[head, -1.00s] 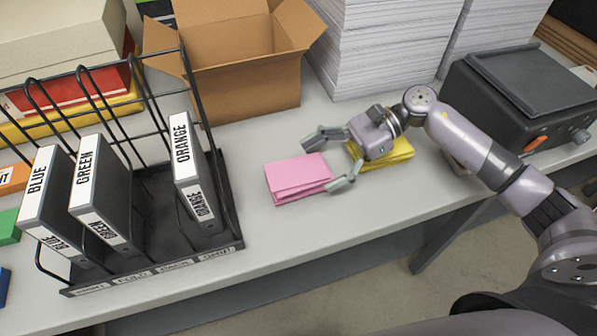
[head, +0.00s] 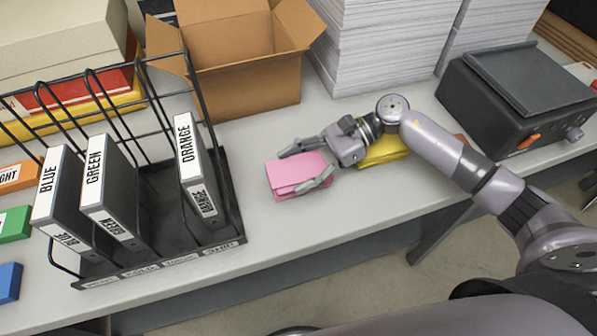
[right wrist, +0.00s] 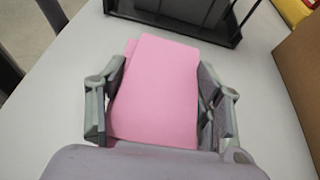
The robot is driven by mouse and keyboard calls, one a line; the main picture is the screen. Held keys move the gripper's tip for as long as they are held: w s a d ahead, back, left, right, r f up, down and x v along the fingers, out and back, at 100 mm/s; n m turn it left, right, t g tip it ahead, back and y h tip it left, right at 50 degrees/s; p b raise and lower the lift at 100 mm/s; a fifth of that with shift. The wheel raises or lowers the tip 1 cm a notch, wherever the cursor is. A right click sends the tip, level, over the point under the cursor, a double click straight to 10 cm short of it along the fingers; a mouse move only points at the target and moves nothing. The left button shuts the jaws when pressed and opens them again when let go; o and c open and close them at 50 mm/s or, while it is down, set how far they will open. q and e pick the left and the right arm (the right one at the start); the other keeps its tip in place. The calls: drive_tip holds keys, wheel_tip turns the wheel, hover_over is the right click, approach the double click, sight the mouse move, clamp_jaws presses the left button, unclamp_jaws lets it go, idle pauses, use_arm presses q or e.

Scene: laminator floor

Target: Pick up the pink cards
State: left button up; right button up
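The pink cards (head: 287,176) lie in a slightly uneven stack on the table, right of the black rack. My right gripper (head: 304,168) is around them, one finger along the far side and one at the near side. In the right wrist view the pink cards (right wrist: 156,85) lie between the two spread fingers (right wrist: 160,100). The left finger is close to the cards' edge; a narrow gap seems to show at the right finger. The gripper is open. My left gripper is not in view.
A yellow stack (head: 384,151) lies just behind my right gripper. The black rack (head: 160,262) with binders stands left. An open cardboard box (head: 245,90) and paper stacks (head: 385,45) stand behind; a black machine (head: 515,95) stands right. The table front is clear.

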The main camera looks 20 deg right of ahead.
drive_tip(key=c, duration=0.8)
drive_tip(key=shift+c, duration=0.3)
drive_tip(key=shift+r, duration=0.1)
